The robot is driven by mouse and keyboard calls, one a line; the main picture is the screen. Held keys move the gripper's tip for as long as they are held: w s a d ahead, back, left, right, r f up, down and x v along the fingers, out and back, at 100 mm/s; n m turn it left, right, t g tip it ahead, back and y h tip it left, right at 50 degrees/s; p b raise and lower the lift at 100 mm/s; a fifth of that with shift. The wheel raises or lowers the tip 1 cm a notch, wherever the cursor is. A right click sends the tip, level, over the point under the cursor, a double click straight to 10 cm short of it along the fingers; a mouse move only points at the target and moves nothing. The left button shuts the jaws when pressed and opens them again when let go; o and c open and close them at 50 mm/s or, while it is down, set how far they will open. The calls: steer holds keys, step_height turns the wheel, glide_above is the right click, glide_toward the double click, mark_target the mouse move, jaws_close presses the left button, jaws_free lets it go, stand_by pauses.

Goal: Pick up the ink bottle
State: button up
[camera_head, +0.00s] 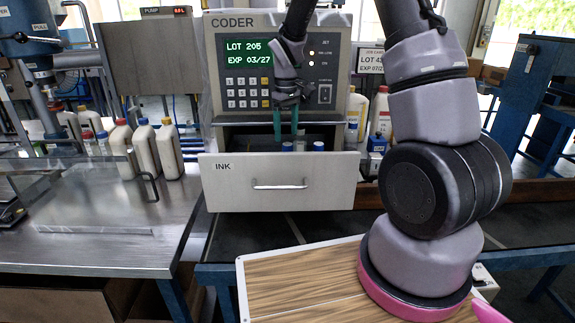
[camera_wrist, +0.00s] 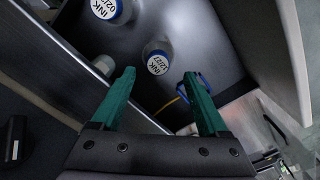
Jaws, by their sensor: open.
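The INK drawer (camera_head: 225,195) of the coder stands pulled open. Two bottles with blue caps show inside it in the head view, one left (camera_head: 287,147) and one right (camera_head: 318,146). In the wrist view one ink bottle (camera_wrist: 158,62), labelled INK 12/27, stands just beyond and between my fingertips. Another ink bottle (camera_wrist: 106,10), its label partly cut off, is at the top left. My gripper (camera_head: 286,130) has teal fingers and hangs over the drawer. It is open and empty in the wrist view (camera_wrist: 160,80). The bottles' lower parts are hidden by the drawer front in the head view.
The coder (camera_head: 245,60) rises behind the drawer, its screen reading LOT 205, EXP 03/27. White bottles (camera_head: 146,150) stand on the left bench. A blue object (camera_wrist: 203,84) lies behind my right finger in the wrist view. The drawer walls are close around my gripper.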

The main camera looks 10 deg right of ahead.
mark_target(288, 144)
steer(key=f, duration=0.4)
steer(key=shift+s+d+f, duration=0.1)
steer(key=shift+d+f, duration=0.1)
steer(key=shift+d, duration=0.05)
jaws_close()
stand_by(1.2)
